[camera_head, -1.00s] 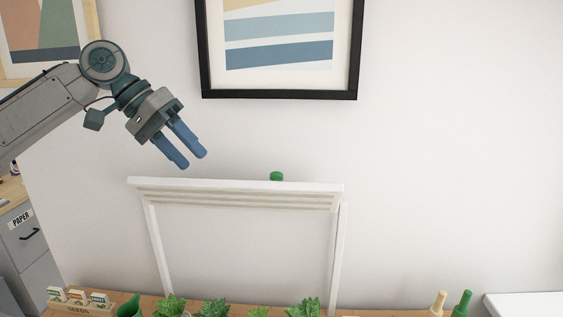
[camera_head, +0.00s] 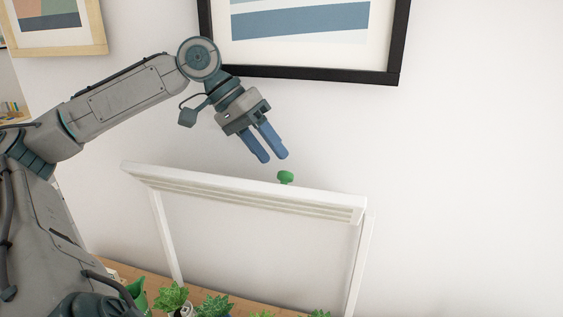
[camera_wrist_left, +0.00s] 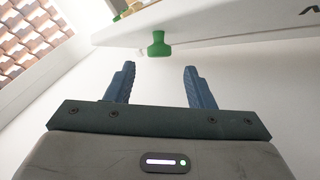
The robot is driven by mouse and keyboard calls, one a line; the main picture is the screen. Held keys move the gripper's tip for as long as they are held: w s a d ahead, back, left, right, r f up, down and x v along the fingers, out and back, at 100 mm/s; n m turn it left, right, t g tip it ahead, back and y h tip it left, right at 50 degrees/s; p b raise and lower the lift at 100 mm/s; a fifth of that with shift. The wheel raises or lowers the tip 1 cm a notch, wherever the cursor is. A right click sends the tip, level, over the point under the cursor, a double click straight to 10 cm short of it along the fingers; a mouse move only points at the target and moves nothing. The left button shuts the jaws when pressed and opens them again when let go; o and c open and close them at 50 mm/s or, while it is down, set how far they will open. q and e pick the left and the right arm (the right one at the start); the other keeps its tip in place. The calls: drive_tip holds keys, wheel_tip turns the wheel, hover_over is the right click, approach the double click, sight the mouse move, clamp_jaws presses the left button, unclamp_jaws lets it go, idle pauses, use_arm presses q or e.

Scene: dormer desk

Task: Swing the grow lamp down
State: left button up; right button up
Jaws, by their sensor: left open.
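The white grow lamp (camera_head: 240,192) is a wide bar raised on two thin white legs over the desk. A green knob (camera_head: 286,177) stands up behind its top edge, right of the middle. My left gripper (camera_head: 272,158) is open and empty, its blue fingers pointing down just above and left of the knob. In the left wrist view the green knob (camera_wrist_left: 159,44) sits beyond the gap between the two fingertips (camera_wrist_left: 158,70), apart from them. The lamp's white underside or edge (camera_wrist_left: 215,22) runs across the top of that view. My right gripper is not in view.
Several green plants (camera_head: 215,306) stand on the wooden desk (camera_head: 142,272) below the lamp, beside a green container (camera_head: 136,291). A black-framed picture (camera_head: 399,45) hangs close above the gripper. The wall to the right is clear.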

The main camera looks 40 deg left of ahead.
use_arm(q)
drive_tip(key=x, duration=0.2)
drive_tip(key=p+x, duration=0.1)
drive_tip(key=shift+w+d+f, duration=0.1)
drive_tip(key=shift+w+f, duration=0.15)
drive_tip(key=shift+w, duration=0.25)
drive_tip(key=shift+f+p, duration=0.15)
drive_tip(key=shift+p, duration=0.15)
drive_tip(key=shift+s+d+f, duration=0.1)
drive_tip(key=shift+s+d, duration=0.05)
drive_tip(key=shift+f, duration=0.1)
drive_tip(key=shift+c, duration=1.3)
drive_tip(key=shift+d, duration=0.2)
drive_tip(key=c, duration=0.7)
clamp_jaws()
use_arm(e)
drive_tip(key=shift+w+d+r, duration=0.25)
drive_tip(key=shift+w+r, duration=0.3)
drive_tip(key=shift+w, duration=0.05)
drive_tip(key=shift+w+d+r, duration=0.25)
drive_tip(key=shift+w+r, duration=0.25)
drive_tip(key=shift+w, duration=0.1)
